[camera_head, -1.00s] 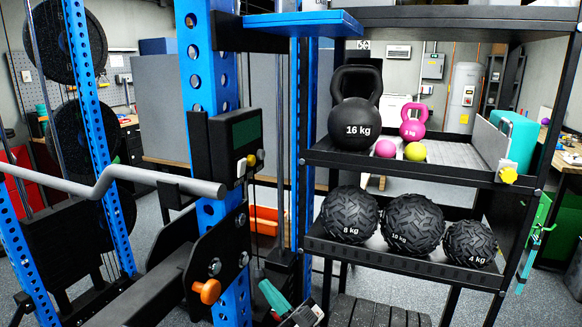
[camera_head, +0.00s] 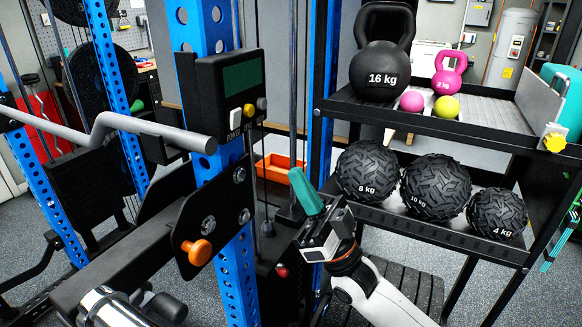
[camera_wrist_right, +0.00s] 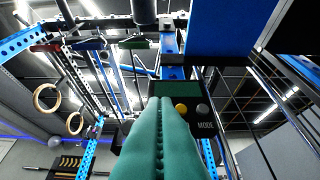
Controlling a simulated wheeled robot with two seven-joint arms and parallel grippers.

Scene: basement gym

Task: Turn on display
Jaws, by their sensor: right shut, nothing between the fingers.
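The display (camera_head: 230,92) is a black box on the blue rack post, with a dark green screen (camera_head: 240,76). Below the screen are a white button (camera_head: 235,116) with a label under it, a yellow button (camera_head: 248,110) and a grey button (camera_head: 262,103). My right gripper (camera_head: 305,190) is below and right of the display, its teal fingers shut, empty and apart from it. In the right wrist view the fingers (camera_wrist_right: 160,140) point up toward the display (camera_wrist_right: 230,122); the yellow and grey buttons show, the white one does not. My left gripper is not in view.
A grey bar (camera_head: 130,125) and an orange knob (camera_head: 201,252) stick out left of and below the display. A black shelf (camera_head: 440,120) with kettlebells and textured balls stands close on the right. An orange bin (camera_head: 275,168) is behind the post.

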